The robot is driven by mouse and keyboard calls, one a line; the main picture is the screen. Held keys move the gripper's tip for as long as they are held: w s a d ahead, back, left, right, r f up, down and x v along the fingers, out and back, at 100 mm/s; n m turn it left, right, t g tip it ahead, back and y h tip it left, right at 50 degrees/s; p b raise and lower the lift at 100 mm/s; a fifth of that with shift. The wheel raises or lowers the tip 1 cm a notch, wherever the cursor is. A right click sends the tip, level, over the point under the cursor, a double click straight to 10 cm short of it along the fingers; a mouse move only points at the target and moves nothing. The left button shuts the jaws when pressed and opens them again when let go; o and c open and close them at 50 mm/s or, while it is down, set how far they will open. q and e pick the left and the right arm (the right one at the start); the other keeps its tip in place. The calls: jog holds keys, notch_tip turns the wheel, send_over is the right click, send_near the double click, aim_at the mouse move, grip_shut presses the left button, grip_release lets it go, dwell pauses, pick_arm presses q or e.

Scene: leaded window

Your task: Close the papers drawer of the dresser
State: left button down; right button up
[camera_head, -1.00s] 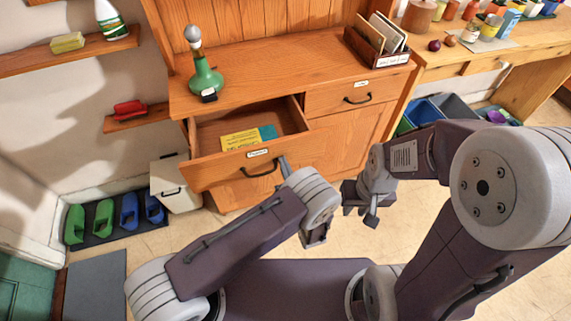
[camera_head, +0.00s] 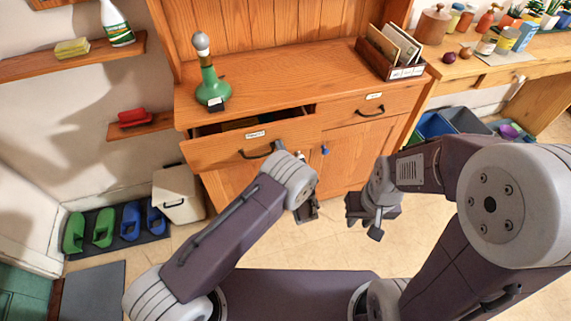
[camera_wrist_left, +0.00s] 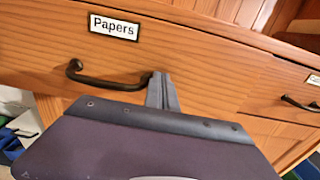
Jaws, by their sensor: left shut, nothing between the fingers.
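The papers drawer (camera_head: 225,150) of the wooden dresser is partly pulled out, with a narrow dark gap showing behind its front. A bit of yellow shows inside. In the left wrist view its front carries a "Papers" label (camera_wrist_left: 114,27) and a dark bar handle (camera_wrist_left: 108,82). My left gripper (camera_wrist_left: 162,88) is shut and empty, its fingertips against or very near the drawer front, just right of the handle.
A green lamp-like bottle (camera_head: 212,88) stands on the dresser top (camera_head: 280,80), and a card box (camera_head: 388,57) is at its right. A neighbouring drawer (camera_head: 350,108) is shut. A white bin (camera_head: 180,195) stands left of the dresser. Shoes line the floor mat (camera_head: 155,235).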

pick_arm(q)
jog(key=b+x, duration=0.2)
jog(key=x, duration=0.5)
jog(key=shift+f+b, duration=0.2)
jog(key=shift+b, duration=0.1)
jog(key=shift+w+r, duration=0.1)
jog(key=shift+w, duration=0.1)
jog(key=shift+a+r, duration=0.1)
jog(key=shift+r, duration=0.2)
jog(key=shift+w+r, duration=0.1)
